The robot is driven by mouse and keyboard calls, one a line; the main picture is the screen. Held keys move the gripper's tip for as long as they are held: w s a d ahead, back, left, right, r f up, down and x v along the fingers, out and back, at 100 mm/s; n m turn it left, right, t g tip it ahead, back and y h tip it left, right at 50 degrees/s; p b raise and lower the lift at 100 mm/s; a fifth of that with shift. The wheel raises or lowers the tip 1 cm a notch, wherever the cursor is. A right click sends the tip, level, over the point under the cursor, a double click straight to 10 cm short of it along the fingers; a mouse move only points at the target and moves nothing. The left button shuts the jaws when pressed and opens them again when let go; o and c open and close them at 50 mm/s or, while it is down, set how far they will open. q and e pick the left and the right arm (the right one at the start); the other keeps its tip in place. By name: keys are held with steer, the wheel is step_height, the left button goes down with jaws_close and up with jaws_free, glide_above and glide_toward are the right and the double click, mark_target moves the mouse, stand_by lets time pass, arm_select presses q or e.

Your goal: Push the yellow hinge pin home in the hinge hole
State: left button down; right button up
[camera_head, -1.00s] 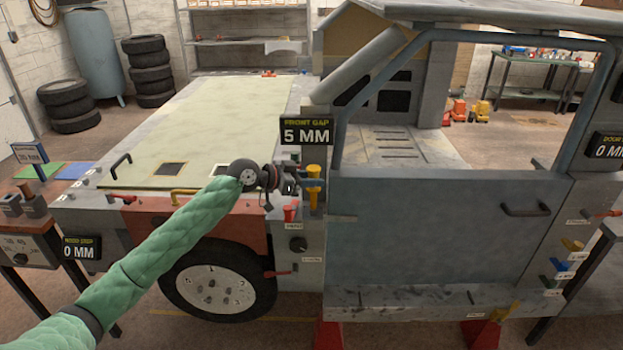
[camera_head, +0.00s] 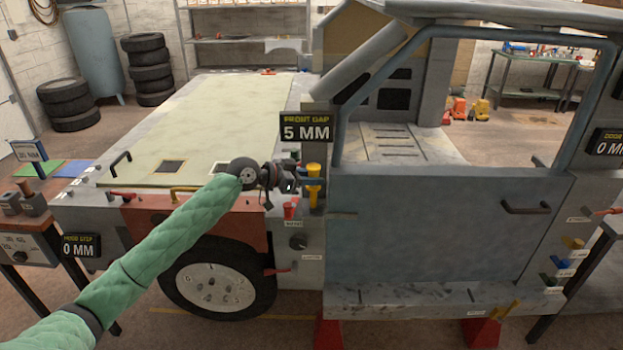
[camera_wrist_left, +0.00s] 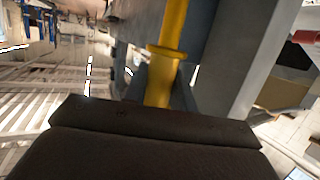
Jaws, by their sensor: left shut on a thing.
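The yellow hinge pin (camera_head: 314,189) stands upright at the front edge of the grey-blue door (camera_head: 440,240), just below the FRONT GAP sign. Its wider yellow head shows above my gripper. My left gripper (camera_head: 309,181) reaches in from the left and is shut on the pin. In the left wrist view the pin (camera_wrist_left: 164,75) runs up from between the fingers, with a yellow collar partway along it. The hinge hole is hidden, so I cannot tell how deep the pin sits. My right gripper is not in view.
The FRONT GAP sign (camera_head: 306,127) reads 5 MM. A red knob (camera_head: 289,210) and a black knob (camera_head: 298,242) sit on the panel below my gripper. The pale hood (camera_head: 215,120) lies behind my arm. The door handle (camera_head: 525,208) is at the right.

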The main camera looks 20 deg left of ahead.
mark_target(312, 208)
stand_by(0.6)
arm_select(q)
steer(key=shift+b, duration=0.5)
stand_by(0.6)
steer(key=shift+f+b, duration=2.1)
steer(key=shift+f, duration=0.8)
stand_by(0.3)
steer(key=shift+r, duration=0.2)
steer(key=shift+r+p, duration=1.15)
steer(key=shift+r, duration=1.2)
stand_by(0.5)
